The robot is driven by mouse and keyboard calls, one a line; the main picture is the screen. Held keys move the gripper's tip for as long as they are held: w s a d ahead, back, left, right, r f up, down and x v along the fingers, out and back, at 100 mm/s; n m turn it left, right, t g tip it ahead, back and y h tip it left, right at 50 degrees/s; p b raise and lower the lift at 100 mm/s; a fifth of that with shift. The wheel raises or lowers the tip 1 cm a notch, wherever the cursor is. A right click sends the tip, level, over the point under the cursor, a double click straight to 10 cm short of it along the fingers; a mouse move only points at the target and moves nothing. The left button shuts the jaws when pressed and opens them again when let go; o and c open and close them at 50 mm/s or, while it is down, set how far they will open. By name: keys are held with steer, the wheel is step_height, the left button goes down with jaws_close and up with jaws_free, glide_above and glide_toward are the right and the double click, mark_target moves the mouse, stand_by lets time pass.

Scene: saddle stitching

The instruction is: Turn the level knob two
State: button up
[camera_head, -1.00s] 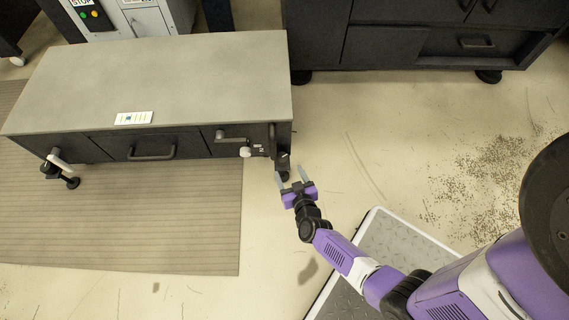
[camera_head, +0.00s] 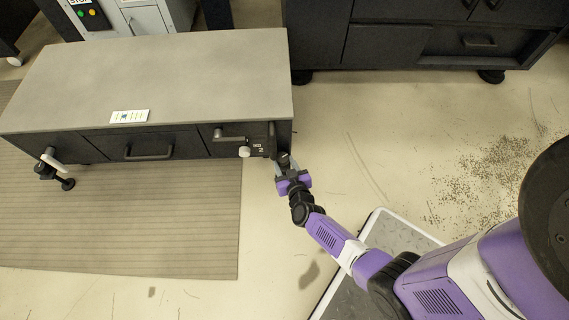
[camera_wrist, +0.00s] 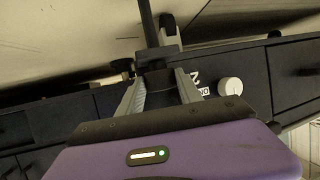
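The grey-topped bench (camera_head: 160,75) has a label with a "2" (camera_head: 261,149) at its front right corner. A round white knob (camera_head: 244,151) sits just left of that label, and it also shows in the wrist view (camera_wrist: 230,87). A black knob-like fitting (camera_head: 284,158) sits at the bench's right end, right of the label. My gripper (camera_head: 287,168) is at this fitting. In the wrist view, the open fingers (camera_wrist: 160,88) stand on either side of the black fitting (camera_wrist: 157,66). Whether they touch it cannot be told.
A white lever with a black foot (camera_head: 54,165) is at the bench's left end. Drawers with bar handles (camera_head: 150,152) line its front. A dark cabinet (camera_head: 400,45) stands behind right. Floor right of the bench is clear; a ribbed mat (camera_head: 150,220) lies in front.

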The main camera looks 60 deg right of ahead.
steer(key=c, duration=0.4)
steer(key=shift+w+a+r+m+h+p, duration=0.3)
steer(key=shift+w+r+m+p, duration=0.1)
steer(key=shift+p, duration=0.6)
steer(key=shift+f+m+g+h, duration=0.25)
steer(key=shift+m+g+h, duration=0.65)
steer(key=shift+m+g, duration=0.15)
steer(key=o, duration=1.4)
steer(key=shift+s+f, duration=0.1)
steer(key=shift+p+v, duration=2)
steer(key=shift+v, duration=1.9)
